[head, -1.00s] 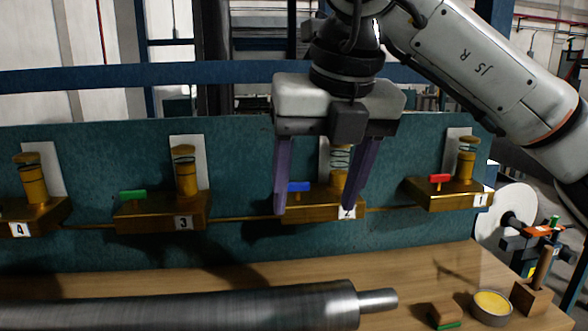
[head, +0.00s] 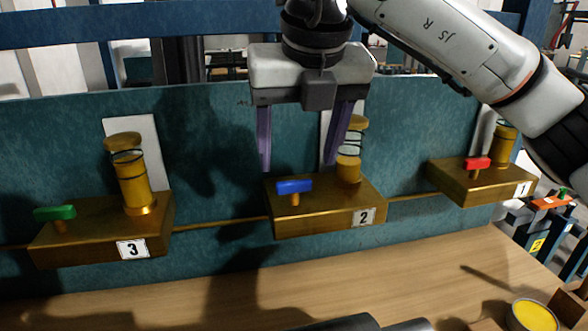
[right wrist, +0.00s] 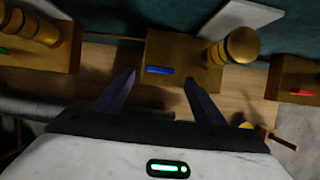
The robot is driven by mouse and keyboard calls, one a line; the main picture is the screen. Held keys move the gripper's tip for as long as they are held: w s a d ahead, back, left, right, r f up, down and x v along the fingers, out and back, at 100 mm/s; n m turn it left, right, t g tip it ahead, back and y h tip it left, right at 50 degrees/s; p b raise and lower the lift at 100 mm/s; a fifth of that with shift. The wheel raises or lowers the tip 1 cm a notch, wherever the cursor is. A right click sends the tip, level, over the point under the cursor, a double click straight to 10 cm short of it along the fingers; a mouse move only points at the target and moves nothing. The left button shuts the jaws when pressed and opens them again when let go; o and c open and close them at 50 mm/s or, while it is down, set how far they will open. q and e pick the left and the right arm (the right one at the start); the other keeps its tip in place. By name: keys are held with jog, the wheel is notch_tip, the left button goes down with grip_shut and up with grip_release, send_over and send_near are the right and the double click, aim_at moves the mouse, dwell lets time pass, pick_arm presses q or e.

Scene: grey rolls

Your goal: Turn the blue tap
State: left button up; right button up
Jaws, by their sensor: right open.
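The blue tap (head: 294,187) is a short blue handle on the brass block (head: 305,225) labelled 2, fixed to a teal panel. In the right wrist view the blue tap (right wrist: 160,71) lies crosswise on its block, between and beyond the fingertips. My right gripper (head: 298,168) is open and empty, its two purple fingers pointing down above and around the tap, apart from it. The right wrist view also shows the open fingers (right wrist: 158,78). My left gripper is not in view.
A brass cylinder (head: 349,165) stands on block 2 close to the right finger. A green tap (head: 55,213) is on block 3 and a red tap (head: 477,163) on block 1. The wooden bench (head: 260,290) below is mostly clear, with a yellow tin (head: 533,316) at right.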

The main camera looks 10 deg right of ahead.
aim_at(294, 181)
jog(key=x, duration=0.5)
jog(key=shift+f, duration=0.2)
jog(key=shift+w, duration=0.1)
jog(key=c, duration=1.1)
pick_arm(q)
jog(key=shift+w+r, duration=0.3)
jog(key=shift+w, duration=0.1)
pick_arm(e)
jog(key=shift+o, duration=0.2)
